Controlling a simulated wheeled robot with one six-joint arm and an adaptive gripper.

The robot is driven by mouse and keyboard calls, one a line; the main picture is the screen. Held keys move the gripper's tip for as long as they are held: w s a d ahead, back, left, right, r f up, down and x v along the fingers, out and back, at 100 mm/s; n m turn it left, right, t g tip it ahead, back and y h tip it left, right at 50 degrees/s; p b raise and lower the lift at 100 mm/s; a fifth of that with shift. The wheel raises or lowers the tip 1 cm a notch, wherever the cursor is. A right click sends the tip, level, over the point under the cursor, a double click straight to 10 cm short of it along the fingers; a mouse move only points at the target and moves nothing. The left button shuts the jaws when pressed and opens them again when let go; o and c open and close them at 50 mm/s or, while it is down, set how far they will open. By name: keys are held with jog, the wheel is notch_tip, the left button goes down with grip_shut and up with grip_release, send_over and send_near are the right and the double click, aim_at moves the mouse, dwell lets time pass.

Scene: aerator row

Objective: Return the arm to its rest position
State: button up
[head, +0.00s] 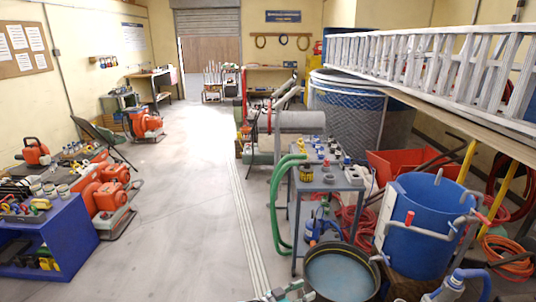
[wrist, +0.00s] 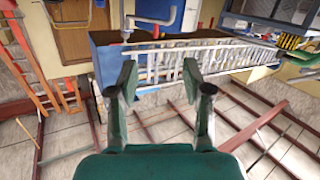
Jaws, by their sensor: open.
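My gripper (wrist: 160,78) shows in the wrist view with its two green-padded fingers spread apart. Nothing is held between them. Its green body fills the bottom of that view. Behind the fingers, apart from them, are a pale ladder (wrist: 230,60) and dark red beams over a tiled surface. I cannot tell how far away these are. In the head view I cannot make out my gripper for certain.
In the head view, a grey cart (head: 340,182) with small parts stands right of centre, near a blue barrel (head: 418,245) and a round basin (head: 341,275). A white ladder (head: 430,55) lies along the upper right. A blue shelf (head: 60,235) stands left. The middle floor (head: 180,220) is clear.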

jog(key=s+d+f+n+y, duration=0.3)
jog(key=s+d+f, duration=0.1)
jog(key=s+f, duration=0.4)
jog(key=s+d+f+n+y, duration=0.2)
jog(key=s+d+f+y, duration=0.1)
jog(key=s+f, duration=0.55)
jog(key=s+d+f+n+y, duration=0.1)
jog(key=s+f+n+y, duration=0.15)
jog(key=s, duration=0.55)
jog(key=s+d+f+n+y, duration=0.1)
jog(key=s+f+y, duration=0.15)
jog(key=s, duration=0.55)
jog(key=s+a+r+n+t+y, duration=0.1)
jog(key=s+r+t+y, duration=0.1)
jog(key=s+r, duration=0.5)
jog(key=s+a+r+n+t+y, duration=0.1)
jog(key=s+r, duration=0.4)
jog(key=s, duration=0.5)
jog(key=s+r+t, duration=0.1)
jog(key=s+r, duration=0.2)
jog(key=r, duration=0.8)
jog(key=s+r+t, duration=0.2)
jog(key=s+r, duration=0.2)
jog(key=r, duration=0.7)
jog(key=shift+s+t, duration=0.15)
jog(key=shift+t, duration=0.15)
